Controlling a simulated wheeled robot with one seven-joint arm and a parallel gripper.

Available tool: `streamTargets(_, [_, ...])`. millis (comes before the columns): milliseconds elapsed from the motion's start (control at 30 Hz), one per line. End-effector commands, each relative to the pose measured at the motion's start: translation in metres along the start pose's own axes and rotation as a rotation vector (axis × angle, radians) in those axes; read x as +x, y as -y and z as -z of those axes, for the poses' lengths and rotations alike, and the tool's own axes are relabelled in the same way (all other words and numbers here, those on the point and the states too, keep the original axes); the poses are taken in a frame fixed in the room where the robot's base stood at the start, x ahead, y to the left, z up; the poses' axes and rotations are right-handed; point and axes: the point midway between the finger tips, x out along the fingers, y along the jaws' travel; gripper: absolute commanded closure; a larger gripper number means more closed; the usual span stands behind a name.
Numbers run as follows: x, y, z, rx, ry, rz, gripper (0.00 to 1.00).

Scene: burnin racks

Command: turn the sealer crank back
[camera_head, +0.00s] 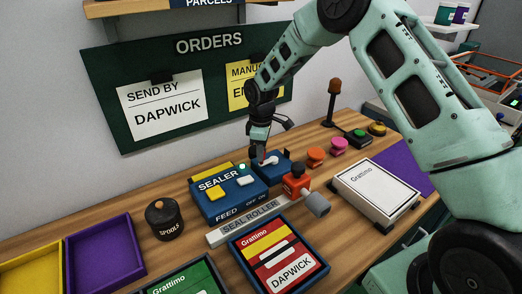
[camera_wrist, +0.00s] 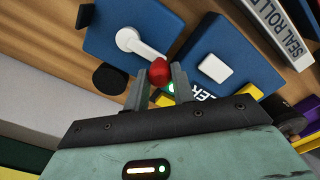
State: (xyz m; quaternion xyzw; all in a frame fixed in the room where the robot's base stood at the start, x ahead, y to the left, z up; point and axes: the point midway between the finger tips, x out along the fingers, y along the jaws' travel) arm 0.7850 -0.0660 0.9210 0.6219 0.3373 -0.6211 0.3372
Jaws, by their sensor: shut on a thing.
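The sealer (camera_head: 230,197) is a blue box with white lettering, a yellow switch and a white switch, and a lit green lamp. Beside its right end is a smaller blue box (camera_head: 278,168) bearing the white crank (camera_head: 267,160). In the wrist view the crank arm (camera_wrist: 140,45) runs from a round hub on the blue box to a red knob (camera_wrist: 159,71). My gripper (camera_wrist: 160,85) is around the red knob, shut on it, with one finger on each side. In the head view the fingers are small and partly hide the knob.
The grey seal roller bar (camera_head: 250,222) lies in front of the sealer. An orange-red stamp-like thing (camera_head: 296,180) stands close to the crank box. A white Grattimo box (camera_head: 375,190) is to the right, a dark spools pot (camera_head: 164,220) to the left. The orders board (camera_head: 200,85) is behind.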

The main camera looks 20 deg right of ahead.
Motion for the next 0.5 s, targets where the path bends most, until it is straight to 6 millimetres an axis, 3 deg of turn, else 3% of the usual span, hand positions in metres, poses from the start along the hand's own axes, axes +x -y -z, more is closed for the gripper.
streamTargets(67, [-0.0006,0.0002,-0.0004,0.000,0.002,0.001,0.98])
streamTargets(100, [-0.0006,0.0002,-0.0005,0.000,0.002,0.001,0.73])
streamTargets(167, [-0.0005,0.0002,-0.0005,0.000,0.002,0.001,0.56])
streamTargets(500, [-0.0022,-0.0002,-0.0003,0.001,0.001,0.000,0.54])
